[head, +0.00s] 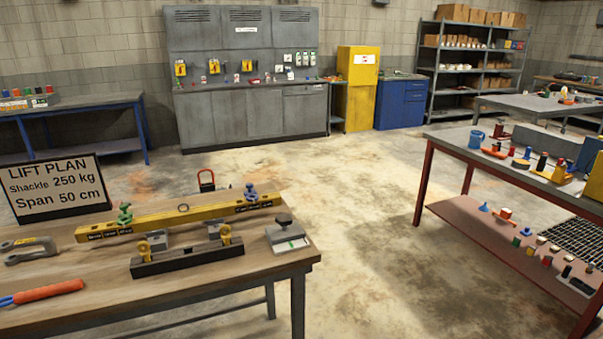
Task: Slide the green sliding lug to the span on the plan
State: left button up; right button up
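The green sliding lug (125,214) sits on the left part of a long yellow spreader beam (165,218) lying across the wooden bench. The beam has dark marked labels near both ends, too small to read, and a ring at its middle. A blue lug (250,193) sits on its right part. The plan sign (57,186) stands at the bench's back left and reads "LIFT PLAN, Shackle 250 kg, Span 50 cm". Neither of my grippers shows in the head view.
A dark rail with yellow eye fittings (188,258) lies in front of the beam. A grey block (288,237) is at right, a red shackle (206,180) behind, and an orange-handled tool (45,292) front left. The bench's (170,306) front middle is clear.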

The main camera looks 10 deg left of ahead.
aim_at(126, 216)
jog(key=u, duration=1.45)
jog(key=i+l, duration=0.15)
